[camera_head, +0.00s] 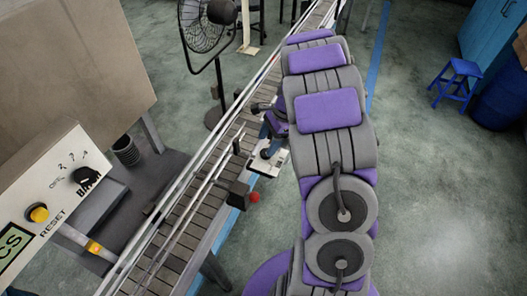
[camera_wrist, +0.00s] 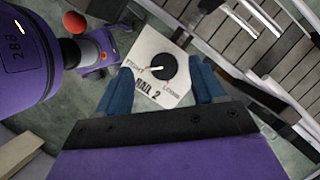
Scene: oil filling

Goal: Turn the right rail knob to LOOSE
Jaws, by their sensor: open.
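The rail knob (camera_wrist: 170,67) is round and black on a white plate (camera_wrist: 150,45) marked "RAIL 2". My gripper (camera_wrist: 162,92) is open and empty. Its two blue fingers stand left and right of the plate's lower part in the wrist view, with the knob just beyond the gap between them. Contact cannot be told. In the head view the white plate (camera_head: 273,165) is beside the conveyor, partly hidden by my arm.
The slatted conveyor (camera_head: 190,205) with its metal guide rails runs diagonally beside the plate. A red ball-shaped knob (camera_head: 254,197) stands close by, also in the wrist view (camera_wrist: 75,22). A control panel (camera_head: 50,195), a black fan (camera_head: 207,30) and a blue stool (camera_head: 456,82) stand farther off.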

